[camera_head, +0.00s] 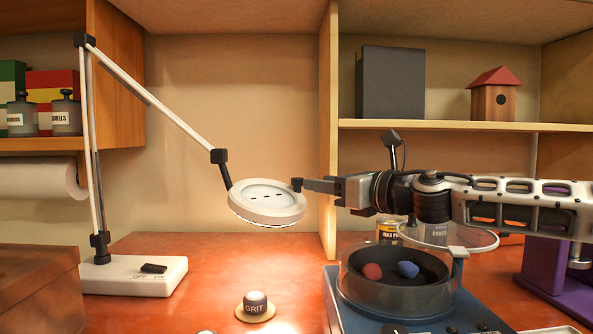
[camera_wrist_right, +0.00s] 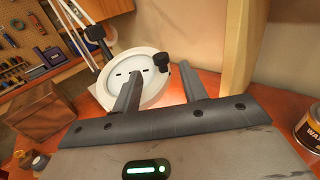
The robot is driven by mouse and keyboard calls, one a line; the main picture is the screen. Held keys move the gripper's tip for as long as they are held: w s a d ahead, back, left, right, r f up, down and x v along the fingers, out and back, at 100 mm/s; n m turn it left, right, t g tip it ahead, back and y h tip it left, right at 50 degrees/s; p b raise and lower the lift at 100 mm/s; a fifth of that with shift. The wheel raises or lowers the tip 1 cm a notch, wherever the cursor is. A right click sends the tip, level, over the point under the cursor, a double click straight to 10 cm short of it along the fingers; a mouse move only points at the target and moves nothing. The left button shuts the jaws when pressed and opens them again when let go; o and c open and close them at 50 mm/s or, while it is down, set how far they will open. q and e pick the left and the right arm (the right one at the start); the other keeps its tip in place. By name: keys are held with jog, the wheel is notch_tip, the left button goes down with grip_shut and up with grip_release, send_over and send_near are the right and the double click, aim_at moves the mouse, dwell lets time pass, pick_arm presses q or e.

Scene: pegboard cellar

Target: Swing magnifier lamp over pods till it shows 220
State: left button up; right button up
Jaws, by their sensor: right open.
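The white magnifier lamp's round head (camera_head: 266,202) hangs at mid-height on its jointed arm, lit underneath. Its face shows a few dark dashes and no number; it also shows in the right wrist view (camera_wrist_right: 122,72). A dark knob (camera_head: 297,184) sticks up from the head's right rim. My right gripper (camera_head: 314,186) comes in from the right and is open at this knob. In the right wrist view the knob (camera_wrist_right: 160,63) appears between the fingertips. A red lump (camera_head: 372,271) and a blue lump (camera_head: 408,269), perhaps the pods, lie in a clear-walled bowl. My left gripper is not in view.
The lamp's base (camera_head: 135,275) stands at left, with an ON/OFF switch. A GRIT pot (camera_head: 255,307) stands below the head. The bowl (camera_head: 352,289) sits on a blue base at right, below my right arm. A wooden divider (camera_head: 328,130) rises behind the gripper.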

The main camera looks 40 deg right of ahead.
aim_at(297, 179)
jog(key=w+p, duration=0.1)
jog(key=w, duration=0.1)
jog(key=w+p, duration=0.3)
jog(key=w, duration=0.1)
jog(key=shift+a+r+p, duration=0.35)
jog(key=shift+p, duration=0.05)
jog(key=shift+w+p, duration=0.3)
jog(key=shift+p, duration=0.25)
jog(key=shift+w+f+p, duration=0.1)
jog(key=shift+w+p, duration=0.1)
jog(key=shift+p, duration=0.15)
jog(key=shift+w+f, duration=0.1)
jog(key=shift+w, duration=0.05)
jog(key=shift+w+f+p, duration=0.1)
jog(key=shift+f+p, duration=0.05)
jog(key=shift+p, duration=0.15)
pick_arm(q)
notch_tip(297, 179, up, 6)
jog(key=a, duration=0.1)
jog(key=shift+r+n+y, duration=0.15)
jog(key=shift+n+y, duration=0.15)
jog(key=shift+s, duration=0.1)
